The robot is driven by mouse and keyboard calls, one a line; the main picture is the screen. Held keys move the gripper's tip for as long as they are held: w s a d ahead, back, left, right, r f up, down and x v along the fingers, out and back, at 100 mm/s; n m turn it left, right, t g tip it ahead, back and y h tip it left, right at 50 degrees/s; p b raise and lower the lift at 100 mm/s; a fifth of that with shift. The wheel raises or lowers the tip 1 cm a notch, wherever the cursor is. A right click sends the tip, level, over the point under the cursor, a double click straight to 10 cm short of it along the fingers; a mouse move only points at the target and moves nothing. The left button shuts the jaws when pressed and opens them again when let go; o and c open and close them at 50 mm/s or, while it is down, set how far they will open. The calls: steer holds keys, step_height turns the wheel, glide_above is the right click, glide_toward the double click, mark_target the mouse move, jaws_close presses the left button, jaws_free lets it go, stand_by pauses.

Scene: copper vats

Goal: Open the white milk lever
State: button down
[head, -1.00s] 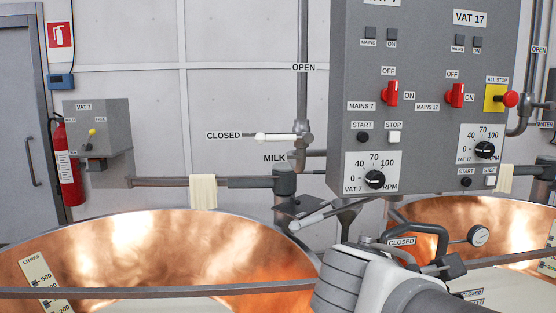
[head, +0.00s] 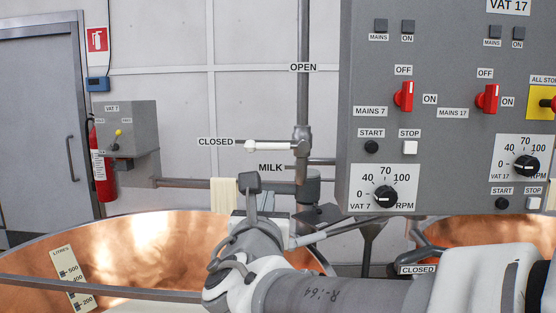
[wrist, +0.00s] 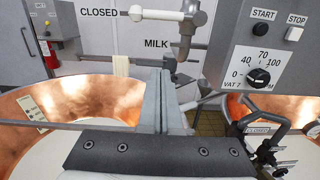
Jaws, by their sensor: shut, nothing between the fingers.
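The white milk lever (head: 270,147) lies horizontal on a grey vertical pipe, its white end pointing left at the CLOSED label (head: 215,142). The OPEN label (head: 303,68) is on the pipe above it, and the MILK label (head: 271,168) is just below. In the wrist view the lever (wrist: 160,15) crosses near the top, beyond my fingers. My gripper (head: 250,183) is shut and empty, pointing up and forward below the lever. Its fingers (wrist: 158,75) are together in the wrist view and do not touch the lever.
A grey control panel (head: 450,130) with red switches and knobs stands close on the right. A copper vat (head: 150,245) lies below, with a horizontal rail (head: 180,183) behind it carrying a pale cloth (head: 224,193). A grey VAT 7 box (head: 130,125) hangs at the left. The wall left of the lever is clear.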

mark_target(276, 145)
steer(key=w+r+p, duration=0.4)
steer(key=w, duration=0.6)
steer(key=shift+w+r, duration=0.3)
steer(key=shift+w, duration=0.1)
steer(key=shift+a+b, duration=0.15)
steer(key=shift+b, duration=0.15)
steer(key=shift+r, duration=0.25)
